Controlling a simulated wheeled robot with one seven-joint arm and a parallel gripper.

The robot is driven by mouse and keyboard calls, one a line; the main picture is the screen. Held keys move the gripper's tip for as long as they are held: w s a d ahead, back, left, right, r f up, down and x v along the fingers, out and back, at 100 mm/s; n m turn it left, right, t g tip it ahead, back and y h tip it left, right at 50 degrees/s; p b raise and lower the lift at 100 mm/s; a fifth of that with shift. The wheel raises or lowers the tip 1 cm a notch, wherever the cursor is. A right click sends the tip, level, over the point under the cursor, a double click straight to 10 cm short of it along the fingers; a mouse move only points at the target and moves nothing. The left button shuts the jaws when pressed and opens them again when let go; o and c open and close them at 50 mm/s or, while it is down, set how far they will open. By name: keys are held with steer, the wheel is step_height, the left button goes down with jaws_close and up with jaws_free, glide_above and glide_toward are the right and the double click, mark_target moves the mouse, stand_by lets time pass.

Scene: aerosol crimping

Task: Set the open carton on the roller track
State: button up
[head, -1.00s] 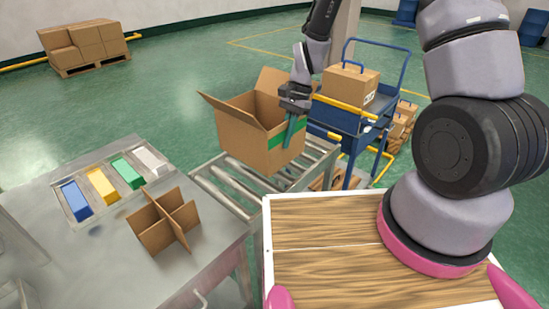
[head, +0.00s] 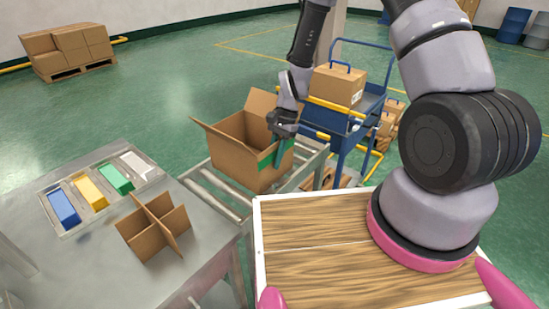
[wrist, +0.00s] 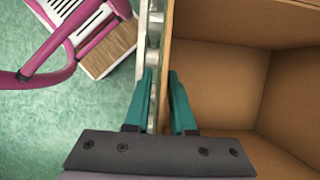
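The open carton (head: 238,162) is a brown box with its flaps up and green tape on one side. It is upright over the roller track (head: 207,188), low against the rollers. I cannot tell whether its base fully touches them. My gripper (head: 279,150) is at the carton's right wall, pointing down, with one teal finger outside by the tape. The carton's empty inside (wrist: 225,85) shows to the right. Its underside is hidden.
A steel table (head: 85,255) at left holds a tray of coloured blocks (head: 100,187) and a cardboard divider (head: 153,226). A blue cart (head: 345,133) with a carton stands close behind the track. Stacked boxes (head: 70,48) sit on a far pallet.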

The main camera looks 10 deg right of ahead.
stand_by(0.3)
steer(key=v, duration=1.2)
steer(key=shift+r, duration=0.4)
steer(key=s+d+r+n+t, duration=0.1)
steer(key=s+d+r+t, duration=0.15)
steer(key=r, duration=0.65)
steer(key=s+d+r+n+t, duration=0.15)
steer(key=d+r, duration=0.25)
steer(key=r, duration=0.4)
steer(key=s+d+r+n+t, duration=0.1)
steer(key=s+d+r+t, duration=0.2)
steer(key=r, duration=0.6)
steer(key=s+d+r+n+t+h, duration=0.1)
steer(key=s+d+r+t, duration=0.2)
steer(key=s+d+r, duration=0.2)
steer(key=shift+s+r, duration=0.7)
steer(key=shift+s, duration=0.95)
